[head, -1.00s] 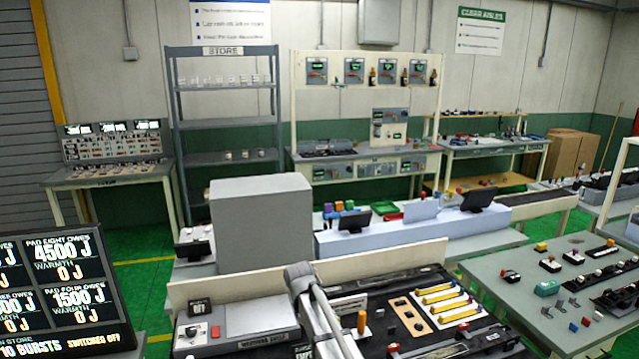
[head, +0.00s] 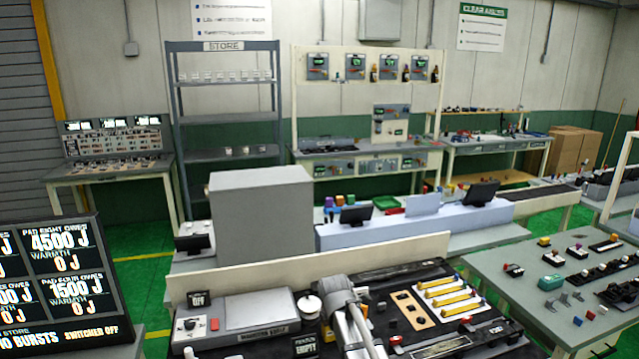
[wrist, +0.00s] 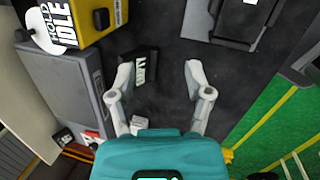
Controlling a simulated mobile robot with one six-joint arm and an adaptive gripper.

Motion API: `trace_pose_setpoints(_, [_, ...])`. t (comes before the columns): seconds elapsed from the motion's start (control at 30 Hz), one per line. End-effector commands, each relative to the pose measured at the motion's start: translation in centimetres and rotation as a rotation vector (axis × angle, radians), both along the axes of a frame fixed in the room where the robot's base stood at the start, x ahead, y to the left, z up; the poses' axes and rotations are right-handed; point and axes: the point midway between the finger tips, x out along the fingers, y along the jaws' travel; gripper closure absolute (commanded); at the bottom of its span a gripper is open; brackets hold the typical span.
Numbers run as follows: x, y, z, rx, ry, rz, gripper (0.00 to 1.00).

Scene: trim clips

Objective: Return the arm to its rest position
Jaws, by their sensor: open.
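My arm (head: 350,318) rises from the bottom edge of the head view over the near bench; its gripper end cannot be made out there. In the wrist view my gripper (wrist: 157,72) shows a teal body and two pale grey fingers spread well apart. Nothing is held between them. A small black block with a sign reading EMPTY (wrist: 138,70) lies beyond the left fingertip on the dark bench top. A matching EMPTY sign (head: 305,345) shows in the head view, left of my arm.
The near bench (head: 350,251) carries a grey machine box (head: 258,310), a white round knob (head: 309,305) and yellow bars (head: 441,291). In the wrist view a yellow box (wrist: 75,18) and a grey box (wrist: 65,90) stand left of the fingers. Green floor (wrist: 290,120) lies at right.

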Motion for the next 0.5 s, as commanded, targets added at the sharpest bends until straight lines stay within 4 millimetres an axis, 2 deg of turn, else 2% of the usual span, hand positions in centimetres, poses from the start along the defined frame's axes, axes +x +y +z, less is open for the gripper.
trace_pose_setpoints(0.03, [-1.0, -0.8, -0.6, 0.019, 0.005, -0.074, 0.35])
trace_pose_setpoints(0.5, [-7.8, -6.2, -3.5, 0.174, 0.057, -0.811, 0.35])
